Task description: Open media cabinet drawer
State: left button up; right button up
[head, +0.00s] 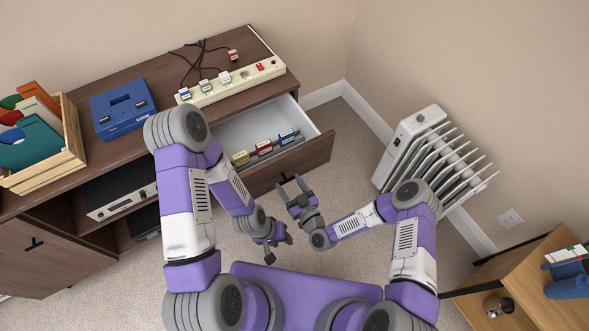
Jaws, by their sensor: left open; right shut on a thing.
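The media cabinet (135,155) is dark brown wood and stands along the wall. Its right-hand drawer (312,157) is pulled out, showing a white interior with several small items, yellow, red and blue, in a row. My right gripper (293,184) is at the outside of the drawer front, shut on its dark handle, which the fingers largely hide. My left gripper (279,253) is open and empty, lower down in front of the cabinet and apart from the drawer.
On the cabinet top are a power strip (230,82) with cables, a blue console (123,107) and a wooden crate (70,155) of colourful sleeves. A white radiator (410,140) stands right of the drawer. A wooden shelf unit (530,280) is at lower right. Carpet between is clear.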

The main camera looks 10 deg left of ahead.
jog(key=shift+v, duration=1.65)
jog(key=shift+f, duration=0.1)
jog(key=o, duration=1.5)
jog(key=p+v, duration=0.1)
jog(key=v, duration=0.6)
jog(key=shift+s+d+p, duration=0.15)
jog(key=shift+p, duration=0.25)
